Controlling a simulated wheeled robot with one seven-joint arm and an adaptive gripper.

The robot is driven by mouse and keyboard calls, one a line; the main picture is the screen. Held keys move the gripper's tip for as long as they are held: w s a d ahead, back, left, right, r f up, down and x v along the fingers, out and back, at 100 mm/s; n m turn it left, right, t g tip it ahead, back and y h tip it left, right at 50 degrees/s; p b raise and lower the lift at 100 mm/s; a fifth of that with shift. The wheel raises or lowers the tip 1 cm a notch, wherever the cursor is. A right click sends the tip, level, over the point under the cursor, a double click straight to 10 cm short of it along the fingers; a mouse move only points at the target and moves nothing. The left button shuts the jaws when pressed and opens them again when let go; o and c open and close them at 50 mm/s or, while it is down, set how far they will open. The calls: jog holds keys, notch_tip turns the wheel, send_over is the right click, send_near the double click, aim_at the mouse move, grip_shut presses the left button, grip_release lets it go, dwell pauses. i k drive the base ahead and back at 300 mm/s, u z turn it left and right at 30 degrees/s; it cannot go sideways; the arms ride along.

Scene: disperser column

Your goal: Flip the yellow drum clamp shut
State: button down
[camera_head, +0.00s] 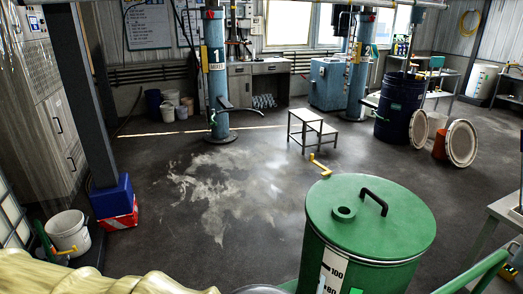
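I cannot say for certain which thing is the yellow drum clamp. A small yellow piece (204,59) sits on the side of the left blue column (215,85), marked 1. Another yellow piece (357,52) is on the right blue column (357,75). Both are too small to tell open from shut. A flat yellow L-shaped piece (320,164) lies on the floor behind the green lidded drum. My gripper is not in view.
A green drum (370,225) with a black lid handle stands close in front. A grey step stool (311,128), a dark blue drum (396,108) and loose round lids (461,144) stand farther back. Pale sacks (90,277) fill the bottom left. The middle floor is open, with spilled powder.

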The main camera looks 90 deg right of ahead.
aim_at(328, 172)
jog(key=i, duration=0.65)
jog(key=z, duration=2.8)
